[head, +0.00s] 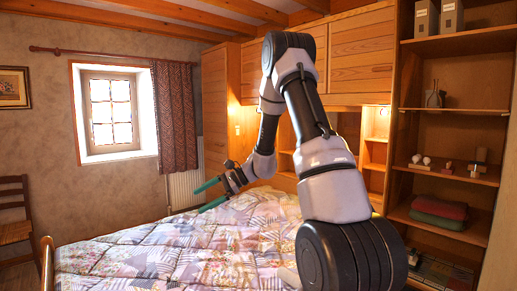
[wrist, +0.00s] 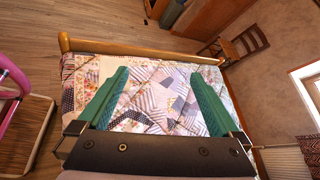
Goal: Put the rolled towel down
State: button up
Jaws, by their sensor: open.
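My gripper (head: 197,200) is open, with its two green fingers spread apart above the bed. In the wrist view my gripper (wrist: 157,72) has nothing between its fingers; only the patchwork quilt (wrist: 160,105) shows beyond them. I cannot make out a rolled towel for certain in either view. A grey-green roll-like shape (wrist: 172,14) shows at the top of the wrist view, cut off by the frame edge, and I cannot tell what it is. The quilt (head: 170,255) covers the bed in the head view.
Shelves on the right hold folded red and green cloths (head: 438,213), small ornaments (head: 421,161) and box files (head: 427,18). A wooden footboard (wrist: 140,50) edges the bed. A chair (wrist: 243,45) stands beyond it. A pink tubular object (wrist: 12,80) is at the left.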

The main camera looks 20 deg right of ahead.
jog(key=s+d+r+n+h, duration=0.1)
jog(key=s+r+n+h, duration=0.45)
jog(key=s+r, duration=0.85)
jog(key=s+d+r+n+t+h, duration=0.2)
jog(key=s+d+r, duration=0.1)
jog(key=s, duration=0.4)
jog(key=s+d+r+n+t+h, duration=0.2)
jog(key=s+d+r+n, duration=0.1)
jog(key=s, duration=0.4)
jog(key=shift+d+r+t+h, duration=0.35)
jog(key=shift+d+r, duration=0.1)
jog(key=shift+r, duration=0.1)
jog(key=shift+n, duration=0.25)
